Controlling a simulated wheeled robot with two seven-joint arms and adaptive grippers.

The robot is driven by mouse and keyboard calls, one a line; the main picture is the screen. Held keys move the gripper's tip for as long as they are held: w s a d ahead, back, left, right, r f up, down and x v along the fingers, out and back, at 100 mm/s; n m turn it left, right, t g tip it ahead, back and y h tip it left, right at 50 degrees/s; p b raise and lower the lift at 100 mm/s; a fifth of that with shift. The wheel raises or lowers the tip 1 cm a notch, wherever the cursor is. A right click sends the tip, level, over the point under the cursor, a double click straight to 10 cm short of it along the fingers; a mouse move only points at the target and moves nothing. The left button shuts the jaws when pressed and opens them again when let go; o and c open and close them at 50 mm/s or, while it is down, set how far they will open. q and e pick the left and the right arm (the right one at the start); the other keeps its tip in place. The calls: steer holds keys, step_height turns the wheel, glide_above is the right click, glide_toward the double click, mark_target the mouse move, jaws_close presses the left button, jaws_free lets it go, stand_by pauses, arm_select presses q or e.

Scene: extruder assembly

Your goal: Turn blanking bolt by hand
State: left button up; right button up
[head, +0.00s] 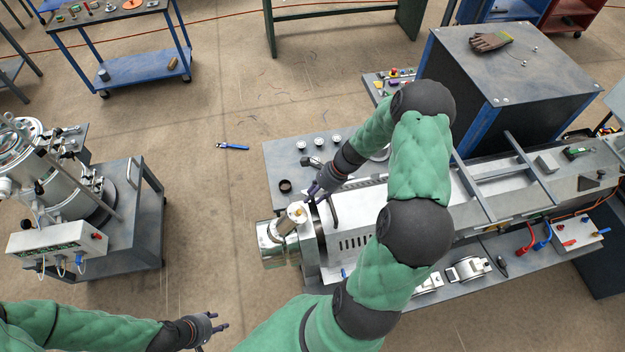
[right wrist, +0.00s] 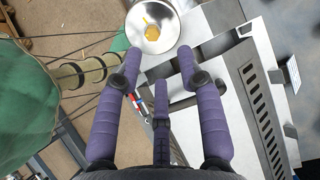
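The blanking bolt appears to be the small brass-yellow piece (head: 299,211) on top of the short tilted metal cylinder (head: 283,226) at the extruder's left end. In the right wrist view a yellow piece (right wrist: 151,22) sits in the middle of a round, shiny metal face (right wrist: 140,40), just beyond the fingertips. My right gripper (head: 313,193) is above and beside this end; its purple fingers (right wrist: 160,75) are spread and hold nothing. It looks apart from the bolt. My left gripper (head: 220,324) is open and empty, low in the head view, away from the extruder.
The long metal extruder (head: 355,215) lies on a grey bench (head: 280,155) with small round parts and a dark ring (head: 285,186). A large dark cabinet (head: 510,70) stands behind. A cart with a metal vessel (head: 65,185) is at left. Floor between is mostly clear.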

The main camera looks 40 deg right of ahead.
mark_target(300, 211)
steer(key=b+x, duration=0.1)
steer(key=x, duration=0.1)
steer(key=b+x, duration=0.2)
steer(key=shift+s+a, duration=0.2)
steer(key=shift+a, duration=0.05)
steer(key=shift+a+f+b, duration=0.5)
steer(key=shift+f+b, duration=0.15)
steer(key=shift+b+x, duration=0.65)
steer(key=shift+x, duration=0.25)
arm_select(q)
steer(key=f, duration=0.5)
steer(key=shift+s+a+f, duration=0.15)
steer(key=shift+s+a, duration=0.15)
steer(key=shift+a, duration=0.05)
arm_select(e)
steer(key=shift+w, duration=0.15)
steer(key=shift+a, duration=0.1)
jaws_close()
arm_select(q)
steer(key=shift+f, duration=0.1)
